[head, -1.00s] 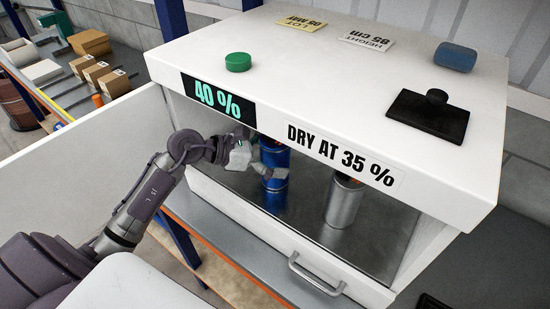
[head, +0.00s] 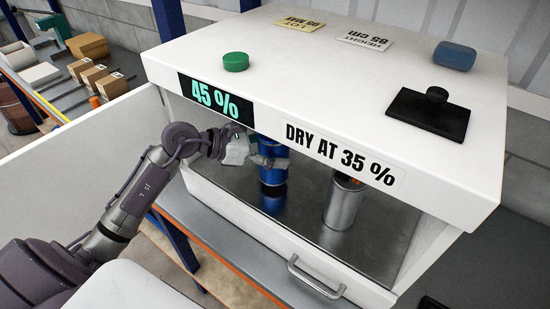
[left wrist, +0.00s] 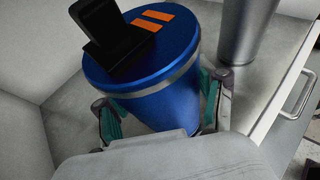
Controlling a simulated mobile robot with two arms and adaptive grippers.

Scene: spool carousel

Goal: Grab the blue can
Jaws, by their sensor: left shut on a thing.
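The blue can (head: 272,174) stands upright inside the white cabinet, below its display. My left gripper (head: 262,160) reaches in through the open front and is shut on the can's side. In the left wrist view the can (left wrist: 160,105) sits between the two fingers, with a silver band below its blue lid. The lid bears two orange marks and a black upright piece (left wrist: 105,30). I cannot tell whether the can's base touches the metal floor. My right gripper is out of view.
A silver can (head: 343,203) stands to the right on the cabinet's metal floor (head: 305,190). The white cabinet top (head: 320,75) overhangs both cans. Its display (head: 214,99) reads 45 %, beside a label (head: 340,152) reading "DRY AT 35 %". A drawer handle (head: 315,278) is below.

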